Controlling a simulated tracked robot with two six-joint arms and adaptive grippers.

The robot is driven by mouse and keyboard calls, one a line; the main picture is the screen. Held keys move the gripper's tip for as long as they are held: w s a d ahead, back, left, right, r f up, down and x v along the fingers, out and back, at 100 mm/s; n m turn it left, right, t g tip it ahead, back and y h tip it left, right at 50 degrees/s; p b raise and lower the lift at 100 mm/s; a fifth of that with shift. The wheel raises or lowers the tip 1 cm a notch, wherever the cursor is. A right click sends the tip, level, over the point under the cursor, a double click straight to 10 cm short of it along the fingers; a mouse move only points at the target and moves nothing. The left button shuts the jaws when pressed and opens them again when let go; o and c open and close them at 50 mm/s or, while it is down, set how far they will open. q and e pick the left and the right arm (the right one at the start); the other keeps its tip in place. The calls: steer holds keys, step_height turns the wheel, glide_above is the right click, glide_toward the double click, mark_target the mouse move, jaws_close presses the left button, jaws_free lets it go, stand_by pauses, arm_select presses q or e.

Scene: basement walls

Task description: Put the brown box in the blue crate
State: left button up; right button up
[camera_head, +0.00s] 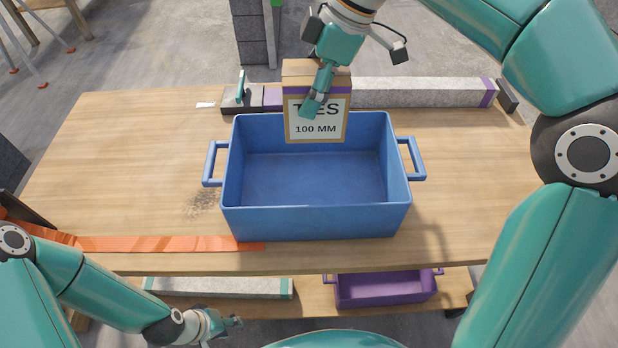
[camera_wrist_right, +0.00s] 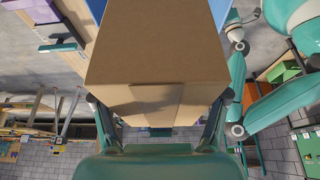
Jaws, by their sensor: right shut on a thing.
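The brown box (camera_head: 335,132) has a white label reading "100 MM" below a partly hidden word. My right gripper (camera_head: 313,104) is shut on it, with a finger over the label's front. The box fills the upper middle of the right wrist view (camera_wrist_right: 158,52), between the gripper's fingers. The blue crate (camera_head: 315,222) stands on the table and its visible floor is empty. The box is at the crate's back rim and overlaps it in the head view; its exact height is unclear. My left gripper (camera_head: 228,324) is low at the front, away from both; its jaw opening is unclear.
The wooden table (camera_head: 125,150) has bare room left and right of the crate. A grey beam (camera_head: 420,92) lies along the back edge. An orange strip (camera_head: 160,243) lies at the front left. A purple crate (camera_head: 385,289) sits on the lower shelf.

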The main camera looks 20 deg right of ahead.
mark_target(335, 129)
steer(key=shift+w+f+b, duration=0.1)
steer(key=shift+f+b, duration=1.35)
steer(key=shift+f, duration=8.4)
steer(key=o, duration=1.6)
steer(key=shift+r, duration=0.1)
steer(key=p+v, duration=0.1)
steer(key=v, duration=1.1)
steer(key=shift+d, duration=0.1)
